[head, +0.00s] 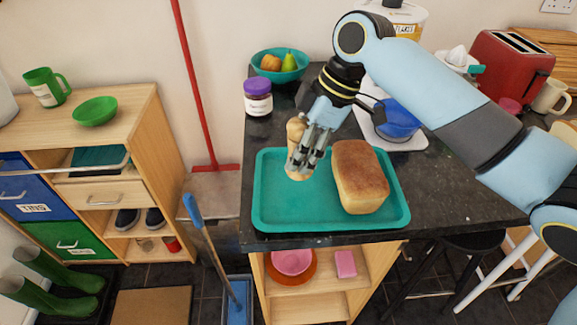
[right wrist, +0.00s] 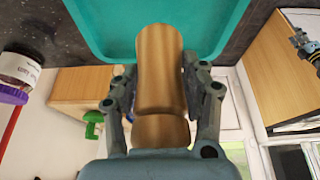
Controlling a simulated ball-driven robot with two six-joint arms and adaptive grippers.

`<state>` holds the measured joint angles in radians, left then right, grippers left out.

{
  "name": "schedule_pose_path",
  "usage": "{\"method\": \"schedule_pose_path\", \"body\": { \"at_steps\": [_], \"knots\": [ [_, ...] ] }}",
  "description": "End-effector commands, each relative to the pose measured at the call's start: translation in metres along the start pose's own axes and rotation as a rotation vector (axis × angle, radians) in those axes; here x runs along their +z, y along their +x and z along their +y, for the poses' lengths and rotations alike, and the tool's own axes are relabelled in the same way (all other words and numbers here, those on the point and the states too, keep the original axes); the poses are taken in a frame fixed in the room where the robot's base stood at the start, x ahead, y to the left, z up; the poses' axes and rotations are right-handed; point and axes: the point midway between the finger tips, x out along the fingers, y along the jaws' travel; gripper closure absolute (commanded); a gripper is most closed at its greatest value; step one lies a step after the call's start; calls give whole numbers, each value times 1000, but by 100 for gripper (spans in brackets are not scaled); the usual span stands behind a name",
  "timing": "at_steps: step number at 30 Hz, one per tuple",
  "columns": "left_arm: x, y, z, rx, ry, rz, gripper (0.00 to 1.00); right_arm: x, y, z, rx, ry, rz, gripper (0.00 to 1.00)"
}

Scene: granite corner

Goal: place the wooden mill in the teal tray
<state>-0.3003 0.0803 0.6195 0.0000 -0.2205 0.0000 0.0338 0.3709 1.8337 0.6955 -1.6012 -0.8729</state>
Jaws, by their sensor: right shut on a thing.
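The wooden mill (head: 295,131) is upright in my right gripper (head: 311,160), over the left part of the teal tray (head: 278,214). The right gripper is shut on the mill. In the right wrist view the mill (right wrist: 159,75) stands between the two fingers (right wrist: 158,95), with the tray (right wrist: 215,25) beyond it. The mill's base shows just below the fingers in the head view; I cannot tell whether it touches the tray floor. A brown loaf (head: 360,176) sits in the right part of the tray.
A purple-lidded jar (head: 258,104) and a teal fruit bowl (head: 298,74) stand behind the tray on the dark counter (head: 450,187). A blue bowl (head: 397,122) on a white scale is behind right. A red toaster (head: 507,67) stands at far right.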

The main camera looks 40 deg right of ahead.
Motion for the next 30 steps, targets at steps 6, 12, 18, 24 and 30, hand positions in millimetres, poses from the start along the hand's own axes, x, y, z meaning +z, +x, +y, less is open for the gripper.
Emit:
{"method": "schedule_pose_path", "body": {
  "at_steps": [6, 12, 18, 24, 30],
  "knots": [
    [-2, -4, -1, -1, 0, 3, 60, -16, 21, -1, 1, -1, 1, 94],
    [-3, -9, -2, -1, 0, 4, 60, -6, 47, -2, -2, 2, -2, 94],
    [-3, -10, -1, 0, 0, 3, 60, 0, 59, -1, 2, -1, -1, 94],
    [-2, -10, -1, 0, 0, 3, 60, 0, 59, -1, 2, -1, -1, 94],
    [-2, -9, 0, 1, 0, 2, 60, 1, 61, -1, 2, -1, -1, 42]
  ]
}}
